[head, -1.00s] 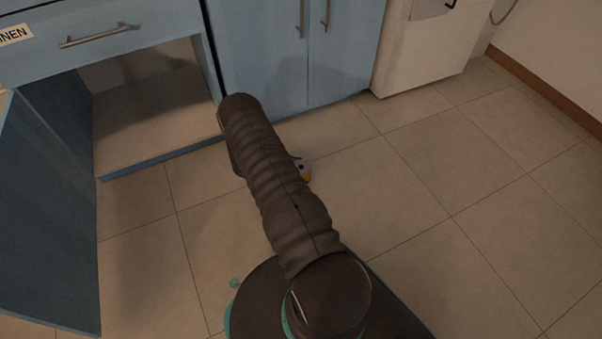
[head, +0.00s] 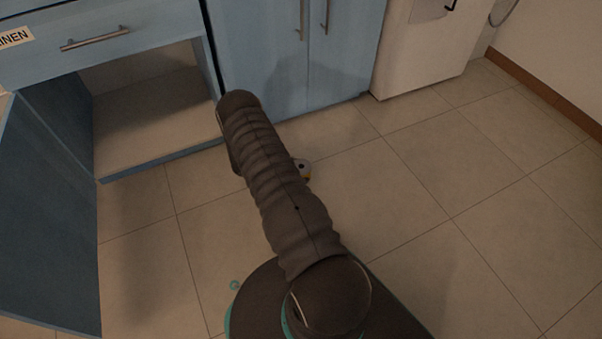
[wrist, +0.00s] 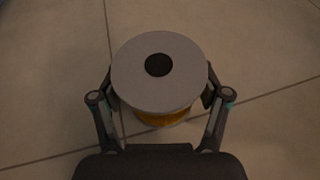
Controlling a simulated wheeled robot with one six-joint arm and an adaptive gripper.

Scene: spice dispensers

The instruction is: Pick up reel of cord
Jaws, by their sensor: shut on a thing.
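The reel of cord (wrist: 184,82) has a round pale grey end disc with a dark centre hole, and yellow cord shows below the disc. In the wrist view it sits upright between the two fingers of my gripper (wrist: 160,98), which are shut on its sides. In the head view only a small part of the reel (head: 304,169) shows past the right side of my arm. The arm hides the rest of it and my gripper there. I cannot tell whether the reel touches the floor.
A blue cabinet with an open door (head: 45,210) stands at the left, its lower compartment (head: 150,120) empty where visible. Closed blue doors (head: 290,60) and a white appliance (head: 430,45) stand at the back. The tiled floor (head: 450,180) at the right is clear.

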